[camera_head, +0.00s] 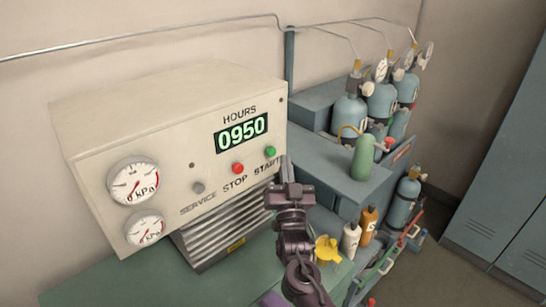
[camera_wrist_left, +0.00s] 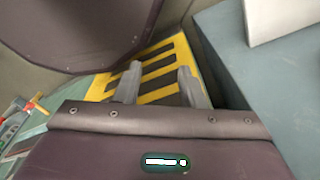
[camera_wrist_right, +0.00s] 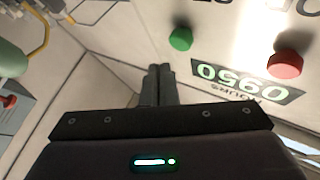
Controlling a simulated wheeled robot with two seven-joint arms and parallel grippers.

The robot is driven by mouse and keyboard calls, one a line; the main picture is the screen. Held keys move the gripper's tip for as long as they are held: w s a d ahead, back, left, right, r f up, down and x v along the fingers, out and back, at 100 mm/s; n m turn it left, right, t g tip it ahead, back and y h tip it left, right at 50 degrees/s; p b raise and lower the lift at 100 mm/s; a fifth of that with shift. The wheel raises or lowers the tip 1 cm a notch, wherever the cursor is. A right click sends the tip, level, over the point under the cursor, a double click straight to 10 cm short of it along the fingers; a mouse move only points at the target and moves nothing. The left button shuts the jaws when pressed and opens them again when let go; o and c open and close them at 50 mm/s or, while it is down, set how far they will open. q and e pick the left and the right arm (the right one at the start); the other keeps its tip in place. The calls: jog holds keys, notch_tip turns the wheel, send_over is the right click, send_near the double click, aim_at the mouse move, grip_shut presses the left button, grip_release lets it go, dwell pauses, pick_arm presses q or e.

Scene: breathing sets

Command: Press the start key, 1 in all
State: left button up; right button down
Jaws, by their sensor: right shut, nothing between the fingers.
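The cream machine panel (camera_head: 170,130) carries a green start key (camera_head: 270,152) below and right of its lit display (camera_head: 241,132), which reads 0950. The START label is partly covered by my right gripper (camera_head: 285,163). That gripper is shut and empty, its fingertips just right of the green key in the head view. In the right wrist view the closed fingertips (camera_wrist_right: 160,70) lie below and left of the green key (camera_wrist_right: 181,39), apart from it in the picture; contact is not visible. My left gripper (camera_wrist_left: 160,68) has its fingers apart with nothing between them, over a yellow-and-black striped surface.
A red stop key (camera_head: 238,168) and a grey service key (camera_head: 198,187) sit left of the start key. Blue-grey cylinders (camera_head: 350,112), a green bottle (camera_head: 362,160) and small bottles (camera_head: 351,240) stand to the right. A yellow piece (camera_head: 327,250) lies beside my right arm.

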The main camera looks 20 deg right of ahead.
aim_at(275, 149)
jog(key=shift+w+a, duration=0.25)
jog(key=shift+w, duration=0.35)
jog(key=shift+w, duration=0.15)
dwell(1.6)
jog(key=shift+w+a+b, duration=0.15)
jog(key=shift+w+b, duration=0.1)
jog(key=shift+b, duration=0.1)
jog(key=shift+w+a+r+b, duration=0.2)
jog(key=shift+w+b, duration=0.1)
jog(key=shift+w, duration=0.25)
dwell(0.7)
jog(key=shift+s, duration=0.1)
jog(key=shift+s+d+f+p, duration=0.1)
jog(key=shift+s+d+p, duration=0.1)
jog(key=shift+s, duration=0.2)
jog(key=shift+s+d+f+p, duration=0.1)
jog(key=shift+s+p, duration=0.05)
jog(key=shift+s, duration=0.25)
jog(key=shift+s, duration=0.1)
